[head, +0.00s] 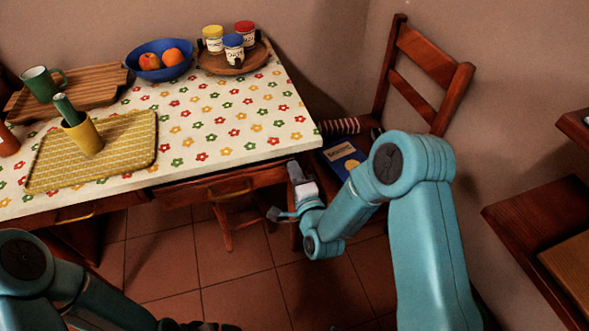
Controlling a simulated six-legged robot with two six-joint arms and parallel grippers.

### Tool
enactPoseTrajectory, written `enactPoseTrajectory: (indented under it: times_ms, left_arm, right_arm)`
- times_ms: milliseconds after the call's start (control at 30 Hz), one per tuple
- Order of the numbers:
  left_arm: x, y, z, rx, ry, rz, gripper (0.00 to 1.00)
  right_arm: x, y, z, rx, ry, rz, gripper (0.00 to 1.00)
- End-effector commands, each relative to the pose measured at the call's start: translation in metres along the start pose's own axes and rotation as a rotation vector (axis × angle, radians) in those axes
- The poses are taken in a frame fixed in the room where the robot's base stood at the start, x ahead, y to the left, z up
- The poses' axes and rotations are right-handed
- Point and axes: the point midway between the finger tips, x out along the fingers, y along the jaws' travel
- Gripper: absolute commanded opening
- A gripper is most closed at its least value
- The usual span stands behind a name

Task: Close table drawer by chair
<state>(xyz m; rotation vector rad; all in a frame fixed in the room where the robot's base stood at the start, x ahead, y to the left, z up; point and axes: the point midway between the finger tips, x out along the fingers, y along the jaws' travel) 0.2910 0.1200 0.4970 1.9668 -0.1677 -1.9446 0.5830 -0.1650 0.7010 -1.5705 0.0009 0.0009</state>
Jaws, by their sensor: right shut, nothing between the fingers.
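The table drawer by the chair (207,191) is a reddish-brown wooden front with a curved brass handle, under the right part of the table (248,150). I cannot tell clearly how far it stands out. My right gripper (281,196) is at the drawer's right end, shut and empty, close to its front; I cannot tell if it touches. The wooden chair (425,60) stands right of the table, its seat partly hidden by my right arm. My left arm is at the lower left; only a dark bit of its gripper end shows at the bottom edge.
A second drawer (110,203) with a brass handle is further left. The flowered tabletop holds a yellow tray (52,170), blue fruit bowl (136,52) and jars on a round board (208,62). A book (340,152) lies on the chair. Wooden shelves (520,215) are at right. Tiled floor shows in front.

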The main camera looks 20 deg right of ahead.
Motion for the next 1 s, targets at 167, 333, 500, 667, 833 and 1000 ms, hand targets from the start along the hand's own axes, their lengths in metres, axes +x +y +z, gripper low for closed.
enactPoseTrajectory:
  times_ms: [167,333,500,667,833,1000]
  left_arm:
    - [0.007,-0.003,0.0,0.0,0.0,0.0,0.98]
    - [0.02,-0.007,0.0,0.0,0.0,0.0,0.98]
    - [0.021,-0.008,0.0,0.0,0.0,0.0,0.98]
    - [0.021,-0.007,-0.001,0.0,0.0,0.0,0.98]
    - [0.021,-0.007,-0.001,0.0,0.0,0.0,0.98]
    - [0.023,-0.008,-0.001,0.0,0.0,0.0,0.98]
  right_arm:
    - [0.011,0.003,0.0,-0.001,0.0,-0.004,0.0]
    - [0.041,0.003,0.0,-0.001,0.0,-0.005,0.0]
    - [0.052,-0.001,0.0,0.0,0.0,-0.003,0.0]
    - [0.053,-0.003,-0.001,0.0,0.0,-0.007,0.0]
    - [0.053,-0.004,0.0,0.0,0.0,-0.009,0.0]
    - [0.054,-0.003,0.0,0.0,-0.001,-0.01,0.0]
